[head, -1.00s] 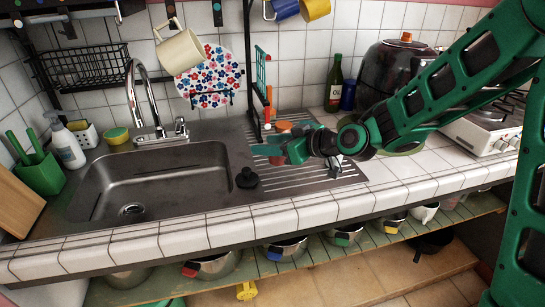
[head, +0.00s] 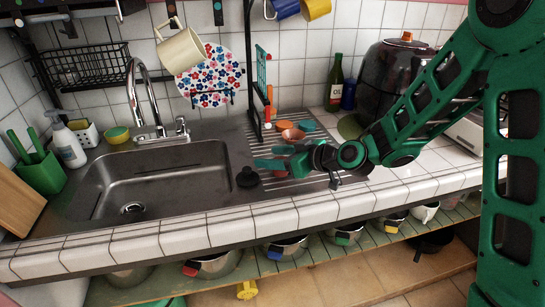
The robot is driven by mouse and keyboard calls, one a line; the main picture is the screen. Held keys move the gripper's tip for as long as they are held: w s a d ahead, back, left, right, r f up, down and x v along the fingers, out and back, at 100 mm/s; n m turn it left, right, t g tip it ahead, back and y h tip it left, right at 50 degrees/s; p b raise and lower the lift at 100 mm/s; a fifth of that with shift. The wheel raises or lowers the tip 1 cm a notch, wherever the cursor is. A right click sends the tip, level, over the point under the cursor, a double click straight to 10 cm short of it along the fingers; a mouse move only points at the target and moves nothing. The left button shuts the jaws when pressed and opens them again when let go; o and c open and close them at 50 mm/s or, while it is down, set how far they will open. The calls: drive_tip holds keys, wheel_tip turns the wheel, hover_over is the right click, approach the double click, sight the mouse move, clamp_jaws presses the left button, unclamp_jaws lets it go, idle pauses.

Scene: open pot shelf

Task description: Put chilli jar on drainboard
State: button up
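My gripper (head: 276,157) is low over the ribbed steel drainboard (head: 320,182), right of the sink, with its teal fingers pointing left. A small red piece, which looks like the chilli jar (head: 280,171), shows between and below the fingers. The fingers hide most of it and appear closed around it. I cannot tell whether its base touches the drainboard. Behind the fingers, an orange round thing (head: 283,125) and a reddish-brown bowl-like thing (head: 293,135) stand at the back of the drainboard.
The sink basin (head: 160,180) is empty, with a black stopper (head: 247,178) at its right rim. A black post and rack (head: 252,90) rise behind the drainboard.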

drive_tip(key=shift+o, duration=0.2)
drive_tip(key=shift+r, duration=0.1)
drive_tip(key=shift+s+d+r, duration=0.1)
drive_tip(key=v, duration=1.1)
drive_tip(key=shift+s+d+r, duration=0.15)
drive_tip(key=shift+s+d, duration=0.1)
